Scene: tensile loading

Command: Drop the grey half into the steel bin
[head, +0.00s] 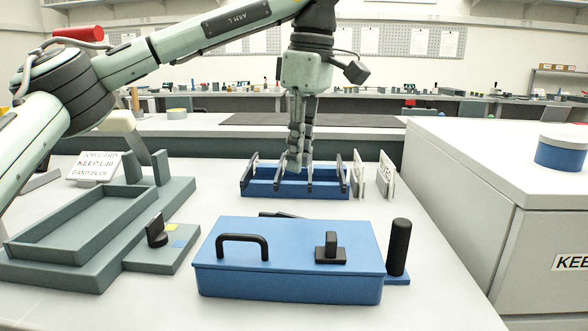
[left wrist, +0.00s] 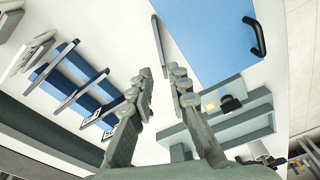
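My left gripper (head: 296,162) points down over the blue rack (head: 270,192), which has several dark upright dividers. In the left wrist view its two fingers (left wrist: 161,74) stand apart, with nothing clearly held between them. A thin dark grey piece (left wrist: 158,45) shows beyond the fingertips, alongside the blue box (left wrist: 212,35). In the head view, a dark low piece (head: 282,214) shows partly behind that box. I cannot tell whether it is the grey half. No steel bin can be clearly made out. My right gripper is out of view.
The blue box (head: 290,285) has a black handle and a black upright grip beside it. A grey-green fixture (head: 50,265) stands left, with a job card (head: 96,167) behind. White labelled cards (head: 386,175) stand right of the rack. A grey cabinet (head: 520,220) bounds the right side.

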